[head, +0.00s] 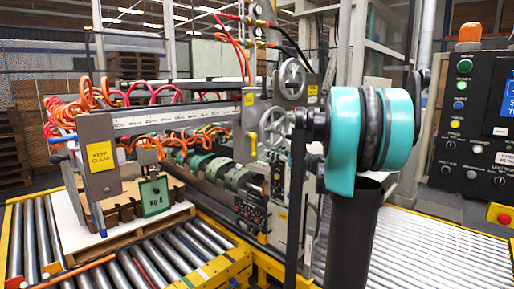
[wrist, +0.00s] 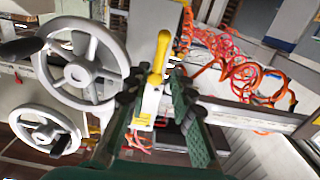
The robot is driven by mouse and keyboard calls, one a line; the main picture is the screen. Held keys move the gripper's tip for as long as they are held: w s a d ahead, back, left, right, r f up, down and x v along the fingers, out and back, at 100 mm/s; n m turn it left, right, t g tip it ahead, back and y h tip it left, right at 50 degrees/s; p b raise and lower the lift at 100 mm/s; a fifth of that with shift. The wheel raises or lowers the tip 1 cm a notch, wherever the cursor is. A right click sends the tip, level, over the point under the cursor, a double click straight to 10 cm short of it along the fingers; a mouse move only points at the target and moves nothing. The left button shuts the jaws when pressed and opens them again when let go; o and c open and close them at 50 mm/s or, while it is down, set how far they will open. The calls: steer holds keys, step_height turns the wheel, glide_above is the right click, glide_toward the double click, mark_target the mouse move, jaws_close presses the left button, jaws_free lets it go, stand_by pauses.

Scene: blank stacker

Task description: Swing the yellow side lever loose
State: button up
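The yellow side lever (wrist: 160,58) stands near the middle of the wrist view, mounted on a pale bracket. In the head view the lever (head: 253,143) is small, on the side of the grey machine head below a yellow label. My gripper (wrist: 154,88) is open in the wrist view, with one dark green and black finger on each side of the lever's line. The lever shows between the fingertips; I cannot tell whether they touch it or how deep it sits. In the head view my arm hides the gripper.
Two grey handwheels (wrist: 82,72) stand close left of the fingers. Orange coiled hoses (wrist: 240,75) and a grey beam (wrist: 255,117) lie to the right. In the head view are a roller conveyor (head: 430,240), a pallet (head: 120,230) and a control panel (head: 475,125).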

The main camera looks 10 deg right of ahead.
mark_target(254, 148)
steer(key=x, duration=1)
steer(key=shift+s+a, duration=0.15)
steer(key=m, duration=0.2)
steer(key=s+a+m, duration=0.1)
steer(key=m, duration=0.1)
steer(key=shift+a+r, duration=0.1)
steer(key=shift+r, duration=0.05)
step_height(254, 148, up, 4)
steer(key=s+a+m, duration=0.2)
steer(key=a+m, duration=0.1)
steer(key=m, duration=1)
steer(key=v, duration=0.9)
stand_by(0.3)
steer(key=shift+d, duration=0.1)
